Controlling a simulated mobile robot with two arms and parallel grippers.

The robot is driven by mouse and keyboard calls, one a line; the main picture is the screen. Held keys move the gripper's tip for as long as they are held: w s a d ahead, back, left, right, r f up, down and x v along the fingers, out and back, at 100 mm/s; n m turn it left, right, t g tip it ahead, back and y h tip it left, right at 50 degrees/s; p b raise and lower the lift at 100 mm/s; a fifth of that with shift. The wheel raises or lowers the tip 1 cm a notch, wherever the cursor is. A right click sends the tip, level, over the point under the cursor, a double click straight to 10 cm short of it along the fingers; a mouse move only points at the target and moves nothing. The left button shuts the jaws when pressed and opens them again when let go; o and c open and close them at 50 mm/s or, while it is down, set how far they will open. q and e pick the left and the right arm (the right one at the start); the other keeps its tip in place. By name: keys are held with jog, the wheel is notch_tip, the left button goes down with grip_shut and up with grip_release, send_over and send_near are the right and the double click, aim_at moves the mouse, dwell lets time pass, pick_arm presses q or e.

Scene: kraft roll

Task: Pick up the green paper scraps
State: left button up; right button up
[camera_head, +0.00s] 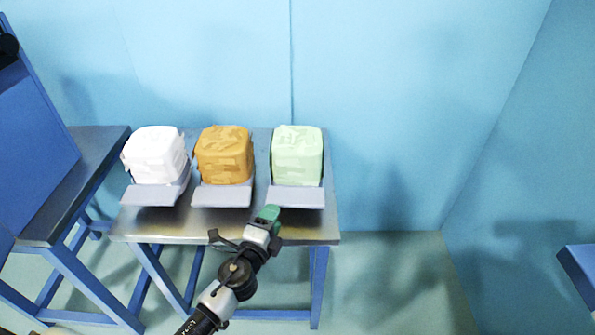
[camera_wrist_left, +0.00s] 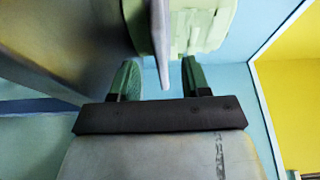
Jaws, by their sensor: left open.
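The green paper scraps (camera_head: 297,153) form a pale green, rounded block in a grey holder with a sloping front lip (camera_head: 296,197), at the right of a metal-topped table. The block also shows at the top of the left wrist view (camera_wrist_left: 205,25). My left gripper (camera_head: 268,213) is in front of the block, by the lower left of the lip. In the left wrist view its two green fingers (camera_wrist_left: 158,66) are apart, with the grey lip's thin edge (camera_wrist_left: 162,50) showing between them. Whether they touch it I cannot tell. My right gripper is not in view.
An orange-brown block (camera_head: 224,155) and a white block (camera_head: 157,155) sit in similar holders to the left on the same table (camera_head: 170,229). Another blue-framed table (camera_head: 80,180) stands at the left. A blue edge (camera_head: 580,268) shows at far right. Blue walls close the back.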

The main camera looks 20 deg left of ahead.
aim_at(282, 198)
pick_arm(q)
jog(key=w, duration=0.6)
jog(key=shift+w+d, duration=0.3)
jog(key=shift+w, duration=0.1)
jog(key=shift+s, duration=0.1)
grip_shut()
